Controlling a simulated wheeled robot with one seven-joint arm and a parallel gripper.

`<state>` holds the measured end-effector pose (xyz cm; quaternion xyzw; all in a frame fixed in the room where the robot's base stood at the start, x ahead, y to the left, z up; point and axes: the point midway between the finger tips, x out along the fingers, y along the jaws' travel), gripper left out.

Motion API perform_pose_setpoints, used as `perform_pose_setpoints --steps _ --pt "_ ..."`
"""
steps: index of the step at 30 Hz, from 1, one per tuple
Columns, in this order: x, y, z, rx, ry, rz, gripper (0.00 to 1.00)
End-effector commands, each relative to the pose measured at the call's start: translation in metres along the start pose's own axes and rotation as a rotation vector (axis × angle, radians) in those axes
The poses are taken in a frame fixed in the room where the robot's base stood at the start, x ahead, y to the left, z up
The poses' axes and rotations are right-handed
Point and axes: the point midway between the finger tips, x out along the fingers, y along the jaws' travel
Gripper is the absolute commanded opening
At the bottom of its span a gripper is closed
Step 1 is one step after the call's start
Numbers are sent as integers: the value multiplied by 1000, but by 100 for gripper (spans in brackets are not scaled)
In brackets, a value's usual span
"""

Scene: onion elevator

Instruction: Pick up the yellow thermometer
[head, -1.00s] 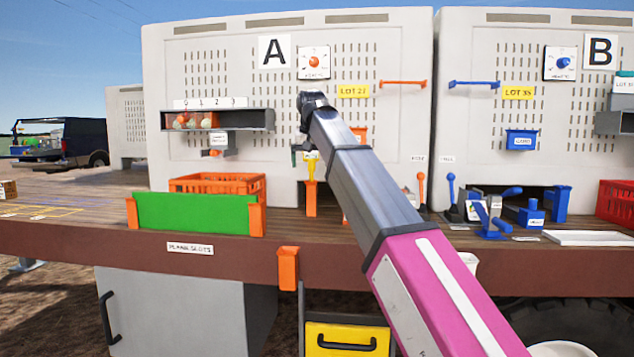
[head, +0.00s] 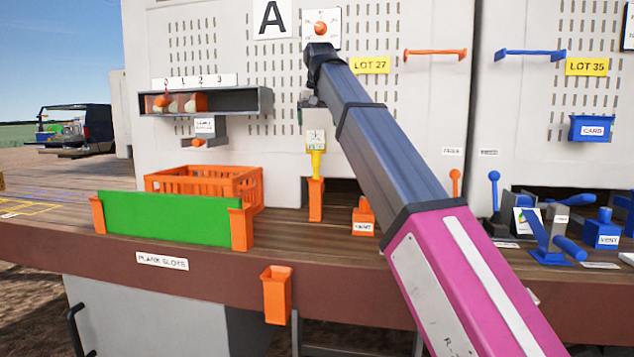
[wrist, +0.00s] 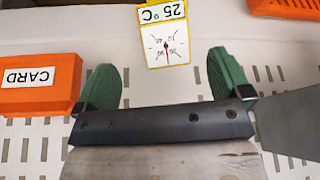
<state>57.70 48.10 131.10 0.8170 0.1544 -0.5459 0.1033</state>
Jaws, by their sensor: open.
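The yellow thermometer (head: 317,162) has a white square dial face on top and a yellow stem below. It stands upright in an orange holder (head: 316,200) on the wooden deck, in front of the white panel. In the wrist view its dial (wrist: 166,42), marked 25 °C, appears upside down. My gripper (wrist: 165,82) is open, with green finger pads wide apart and nothing between them. The dial lies just beyond the fingertips, roughly centred on the gap. In the head view my gripper (head: 308,102) is partly hidden by my arm and sits just above the thermometer.
An orange crate (head: 205,182) stands left, behind a green plank (head: 168,218). An orange CARD box (wrist: 40,84) is close to one finger. A grey shelf (head: 240,101) holds onions at left. An orange box (head: 363,217) and blue levers stand at right.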

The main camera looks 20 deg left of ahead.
Motion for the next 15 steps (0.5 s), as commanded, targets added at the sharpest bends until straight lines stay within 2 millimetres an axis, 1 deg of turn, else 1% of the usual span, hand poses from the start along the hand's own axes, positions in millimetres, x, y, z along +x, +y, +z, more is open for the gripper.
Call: perform_pose_setpoints --steps 1,3,11,15 --pt "9 0 1 0 -2 0 96" --pt "18 0 1 0 -1 0 96" --pt "36 -2 1 0 -1 0 96" --pt "54 -5 1 0 -1 0 96"
